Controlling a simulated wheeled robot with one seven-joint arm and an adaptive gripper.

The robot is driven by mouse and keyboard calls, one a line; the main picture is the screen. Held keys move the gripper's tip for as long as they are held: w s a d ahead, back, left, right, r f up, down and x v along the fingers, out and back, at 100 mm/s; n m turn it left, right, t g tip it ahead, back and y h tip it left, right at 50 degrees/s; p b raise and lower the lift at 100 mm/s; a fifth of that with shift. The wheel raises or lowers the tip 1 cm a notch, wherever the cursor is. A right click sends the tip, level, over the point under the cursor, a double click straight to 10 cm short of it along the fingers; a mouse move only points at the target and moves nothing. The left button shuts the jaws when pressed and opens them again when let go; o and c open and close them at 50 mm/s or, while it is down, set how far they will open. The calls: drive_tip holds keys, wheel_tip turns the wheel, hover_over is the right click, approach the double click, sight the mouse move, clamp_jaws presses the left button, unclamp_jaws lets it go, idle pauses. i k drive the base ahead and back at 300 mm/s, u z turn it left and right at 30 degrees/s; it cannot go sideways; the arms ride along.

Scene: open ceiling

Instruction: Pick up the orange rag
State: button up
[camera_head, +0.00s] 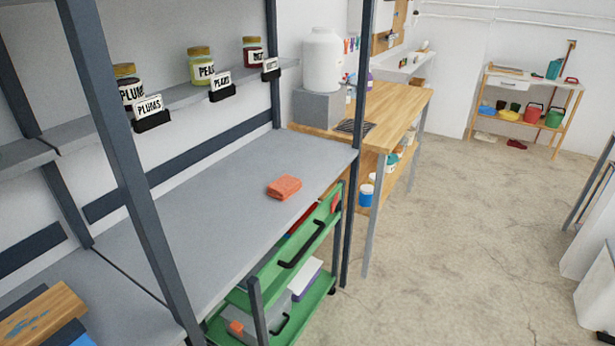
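The orange rag (284,187) lies folded on the grey shelf surface (215,205), near its front edge and toward the right end. Nothing covers it. My gripper is not in view, so its state and its place relative to the rag do not show.
Dark upright posts (118,160) frame the shelf. A narrow upper shelf holds jars such as the green one (201,66) with labels. A green cart (290,262) stands below the front edge. A wooden table (380,112) stands beyond. The concrete floor (450,230) at right is open.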

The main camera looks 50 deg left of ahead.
sight(283, 187)
drive_tip(key=i, duration=0.4)
drive_tip(key=u, duration=2.25)
